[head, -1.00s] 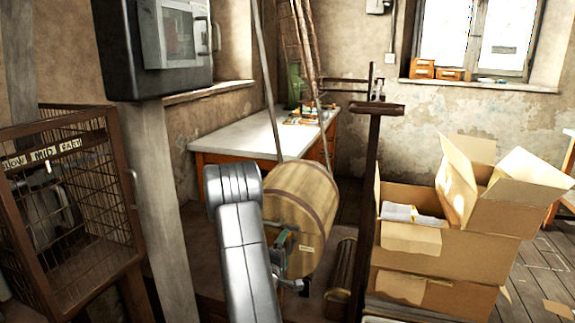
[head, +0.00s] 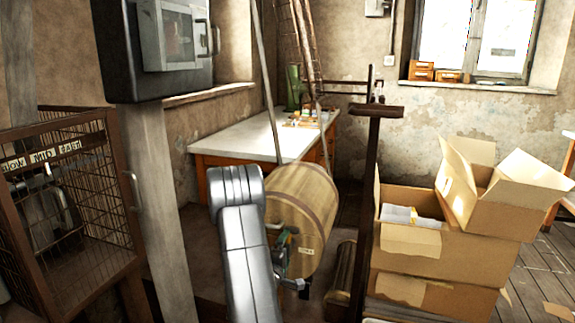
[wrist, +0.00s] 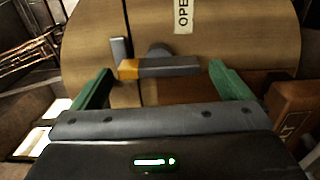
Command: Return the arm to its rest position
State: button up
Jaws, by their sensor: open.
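My arm (head: 245,245) reaches forward and down in the head view. My gripper (head: 282,256) is at the near face of a round wooden drum (head: 300,195), small and partly hidden by the arm. In the wrist view, the two green fingers of my gripper (wrist: 161,74) stand wide apart. A grey bar with an orange end (wrist: 165,68) lies across in front of the gap between them. I see no finger pressed on it. The drum face (wrist: 230,40) fills the view behind it, with a label (wrist: 183,14) reading "OPE", cut off by the frame edge.
A dark upright stand (head: 371,180) and open cardboard boxes (head: 410,275) are right of the drum. A white-topped table (head: 235,143) stands behind.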

jog(key=v, duration=1.2)
jog(key=x, duration=1.4)
jog(key=shift+w+d, duration=0.1)
jog(key=shift+w, duration=0.1)
jog(key=shift+f+m+b, duration=0.1)
jog(key=shift+m+b, duration=0.25)
jog(key=shift+m, duration=0.05)
jog(key=m+b, duration=0.1)
jog(key=m, duration=0.2)
jog(key=m+b, duration=0.2)
jog(key=m, duration=0.3)
jog(key=shift+s+b, duration=0.1)
jog(key=shift+b, duration=0.2)
jog(key=m+b, duration=0.1)
jog(key=m, duration=0.2)
jog(key=m+b, duration=0.1)
jog(key=m, duration=0.2)
jog(key=shift+d+r+b, duration=0.1)
jog(key=shift+r+b, duration=0.15)
jog(key=shift+b, duration=0.05)
jog(key=shift+r+m+b, duration=0.1)
jog(key=shift+m+b, duration=0.45)
jog(key=shift+m, duration=1.15)
jog(key=shift+s+d, duration=0.1)
jog(key=shift+s, duration=0.05)
